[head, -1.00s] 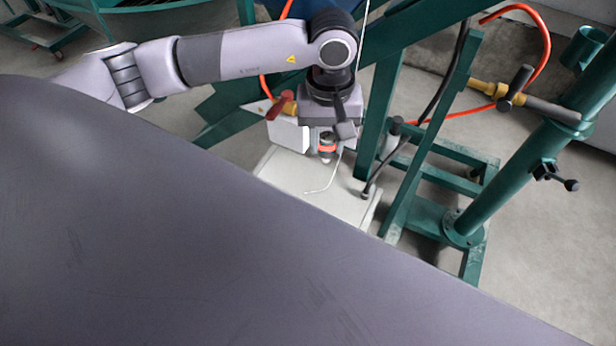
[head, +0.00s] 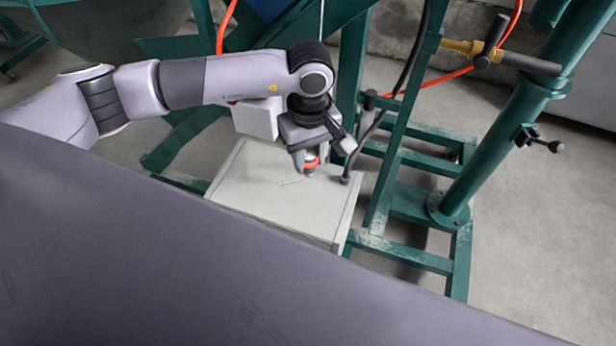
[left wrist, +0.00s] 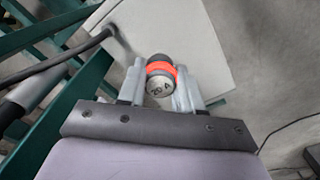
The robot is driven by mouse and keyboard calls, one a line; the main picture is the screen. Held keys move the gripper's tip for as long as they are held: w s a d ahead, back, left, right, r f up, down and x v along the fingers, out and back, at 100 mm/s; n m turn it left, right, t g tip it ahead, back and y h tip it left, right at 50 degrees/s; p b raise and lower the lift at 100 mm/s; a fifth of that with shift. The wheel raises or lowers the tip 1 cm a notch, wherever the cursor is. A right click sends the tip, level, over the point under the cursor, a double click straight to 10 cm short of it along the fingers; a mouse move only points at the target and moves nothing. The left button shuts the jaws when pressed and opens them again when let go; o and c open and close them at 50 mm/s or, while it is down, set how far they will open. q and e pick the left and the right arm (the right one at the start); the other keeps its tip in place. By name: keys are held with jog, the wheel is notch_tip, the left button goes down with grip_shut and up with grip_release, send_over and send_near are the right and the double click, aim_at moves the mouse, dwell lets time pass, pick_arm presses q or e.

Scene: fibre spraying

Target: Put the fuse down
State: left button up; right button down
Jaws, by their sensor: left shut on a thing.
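The fuse (left wrist: 160,78) is a small cylinder with a grey end marked "20 A", an orange-red band and a dark far end. My left gripper (left wrist: 159,88) is shut on it, one finger at each side. In the head view my left gripper (head: 306,165) points down over the pale grey box (head: 270,215), and the fuse's orange band (head: 312,164) shows between its fingers. I cannot tell whether the fuse touches the box top. My right gripper is not in view.
A black cable (head: 368,138) meets the box top at its right. Green frame posts and beams (head: 400,160) stand behind and to the right. A brass fitting with a dark handle (head: 490,45) sticks out at upper right. The left part of the box top is clear.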

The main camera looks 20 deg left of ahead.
pick_arm(q)
notch_tip(320, 180, down, 7)
jog(key=shift+f, duration=0.2)
dwell(0.3)
jog(key=shift+f+b, duration=0.1)
jog(key=shift+b, duration=0.25)
jog(key=o, duration=0.6)
jog(key=shift+f, duration=0.1)
jog(key=o, duration=0.4)
jog(key=shift+o, duration=0.2)
